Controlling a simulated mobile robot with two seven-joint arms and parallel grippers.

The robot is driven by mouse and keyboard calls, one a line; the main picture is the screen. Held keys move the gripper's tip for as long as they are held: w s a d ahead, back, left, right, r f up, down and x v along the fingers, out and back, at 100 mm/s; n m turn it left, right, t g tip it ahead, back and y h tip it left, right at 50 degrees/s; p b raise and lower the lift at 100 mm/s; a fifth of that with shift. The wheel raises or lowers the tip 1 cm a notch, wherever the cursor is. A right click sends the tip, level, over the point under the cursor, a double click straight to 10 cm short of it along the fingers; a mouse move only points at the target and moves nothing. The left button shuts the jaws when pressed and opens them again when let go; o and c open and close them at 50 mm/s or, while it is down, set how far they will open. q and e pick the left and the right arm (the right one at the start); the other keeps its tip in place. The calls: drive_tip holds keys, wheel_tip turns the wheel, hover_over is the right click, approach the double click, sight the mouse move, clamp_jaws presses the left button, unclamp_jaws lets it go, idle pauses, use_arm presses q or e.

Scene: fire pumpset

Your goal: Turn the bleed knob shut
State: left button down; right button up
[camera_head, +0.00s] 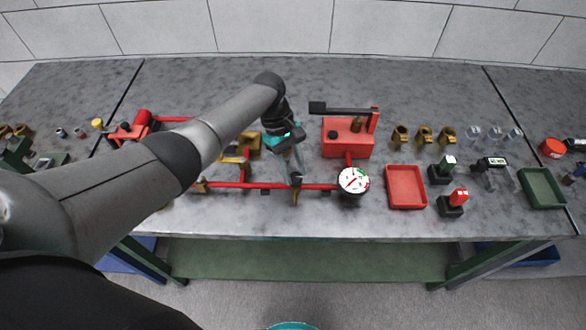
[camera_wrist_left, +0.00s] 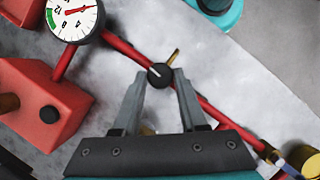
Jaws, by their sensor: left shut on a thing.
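The bleed knob (camera_wrist_left: 160,75) is a small black round knob with a white mark, on the red pipe in the left wrist view. A small brass piece sticks out beside it. My left gripper (camera_wrist_left: 161,82) has one finger on each side of the knob and is shut on it. In the head view my left gripper (camera_head: 296,180) reaches down to the red pipe (camera_head: 265,186) and hides the knob. The white pressure gauge (camera_head: 353,180) is to the right; it also shows at the top left of the left wrist view (camera_wrist_left: 74,17).
A red pump box (camera_head: 346,145) with a dark lever stands behind the gauge. A red tray (camera_head: 405,187) and a green tray (camera_head: 542,187) lie to the right. Brass fittings (camera_head: 424,136) stand at the back. The bench in front of the pipe is clear.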

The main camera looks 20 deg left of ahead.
use_arm(q)
drive_tip(key=m, duration=0.2)
drive_tip(key=m+g+y+b, duration=0.1)
drive_tip(key=m+b, duration=0.1)
drive_tip(key=m, duration=0.1)
drive_tip(key=shift+w+d+f+m+y, duration=0.1)
drive_tip(key=shift+w+d+m+y, duration=0.05)
drive_tip(key=shift+d+m+y, duration=0.15)
drive_tip(key=m+g+y+b, duration=0.1)
drive_tip(key=m, duration=0.2)
drive_tip(key=shift+m, duration=0.3)
drive_tip(key=m+y, duration=0.1)
drive_tip(key=m, duration=0.2)
drive_tip(key=shift+d+m+y, duration=0.2)
drive_tip(key=shift+m+y, duration=0.1)
drive_tip(key=shift+y, duration=0.1)
drive_tip(key=m+y, duration=0.1)
drive_tip(key=m, duration=0.3)
drive_tip(key=shift+d+t+p, duration=0.1)
drive_tip(key=shift+t+p, duration=0.2)
drive_tip(key=shift+t, duration=0.1)
drive_tip(key=shift+y, duration=0.3)
drive_tip(key=shift+c, duration=2.2)
unclamp_jaws()
